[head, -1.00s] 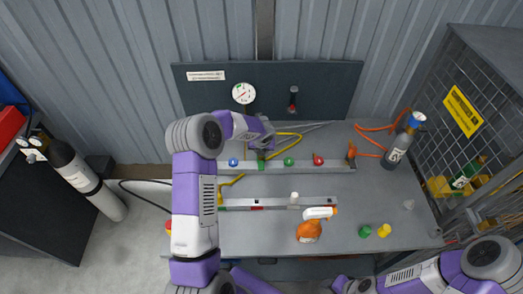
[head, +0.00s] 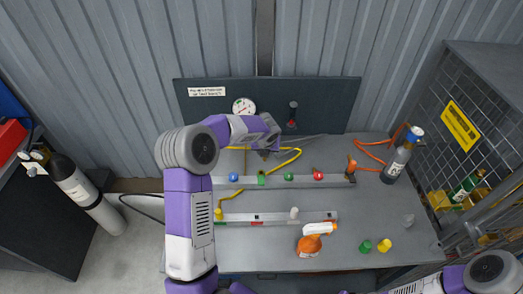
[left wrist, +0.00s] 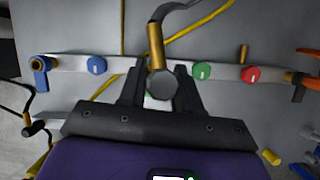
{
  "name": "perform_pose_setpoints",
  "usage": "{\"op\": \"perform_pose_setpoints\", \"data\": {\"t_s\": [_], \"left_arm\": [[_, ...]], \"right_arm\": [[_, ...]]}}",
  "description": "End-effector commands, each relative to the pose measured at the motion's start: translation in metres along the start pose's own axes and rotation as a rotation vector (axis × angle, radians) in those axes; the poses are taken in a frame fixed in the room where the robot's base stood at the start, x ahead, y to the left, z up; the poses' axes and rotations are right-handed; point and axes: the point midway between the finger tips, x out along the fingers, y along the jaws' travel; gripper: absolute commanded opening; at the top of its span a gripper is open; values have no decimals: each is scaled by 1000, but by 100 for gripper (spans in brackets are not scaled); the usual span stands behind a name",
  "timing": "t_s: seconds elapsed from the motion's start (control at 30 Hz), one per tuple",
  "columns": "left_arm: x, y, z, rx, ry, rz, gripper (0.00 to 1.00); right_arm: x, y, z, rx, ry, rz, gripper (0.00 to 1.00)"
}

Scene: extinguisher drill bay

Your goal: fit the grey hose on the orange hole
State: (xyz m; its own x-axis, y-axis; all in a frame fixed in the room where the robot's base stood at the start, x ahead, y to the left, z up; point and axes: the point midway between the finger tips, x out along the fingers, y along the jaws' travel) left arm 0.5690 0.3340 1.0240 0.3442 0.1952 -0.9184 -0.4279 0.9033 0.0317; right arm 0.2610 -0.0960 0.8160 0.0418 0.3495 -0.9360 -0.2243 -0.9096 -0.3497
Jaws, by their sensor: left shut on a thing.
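My left gripper (head: 266,152) is above the back of the bench. In the left wrist view its jaws (left wrist: 158,92) are shut on the brass-and-grey end (left wrist: 156,46) of the grey hose (left wrist: 178,14). The hose curves away to the upper right; in the head view a thin grey length (head: 300,141) lies behind the rail. An orange fitting (head: 351,166) stands at the right end of the back rail (head: 300,182), well right of the gripper. It shows partly at the right in the left wrist view (left wrist: 301,80). I cannot make out its hole. My right gripper is not in view.
Blue (head: 233,177), green (head: 289,177) and red (head: 318,175) knobs sit along the back rail. A yellow hose (head: 284,160) lies behind it. A front rail (head: 275,218), an orange spray bottle (head: 309,244) and a grey cylinder (head: 396,163) with orange hose also stand on the bench.

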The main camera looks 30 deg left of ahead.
Motion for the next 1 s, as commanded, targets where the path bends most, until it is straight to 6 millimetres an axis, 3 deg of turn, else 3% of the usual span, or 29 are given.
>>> {"op": "perform_pose_setpoints", "data": {"t_s": [0.27,0.5,0.7,1.0], "left_arm": [[15,-113,-45,215,-92,-120,1],[13,-207,-107,419,-169,-249,1],[8,-250,-148,529,-204,-325,1],[7,-264,-165,568,-215,-353,1]], "right_arm": [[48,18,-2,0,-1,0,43],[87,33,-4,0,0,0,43],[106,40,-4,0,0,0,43],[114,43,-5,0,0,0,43]]}}
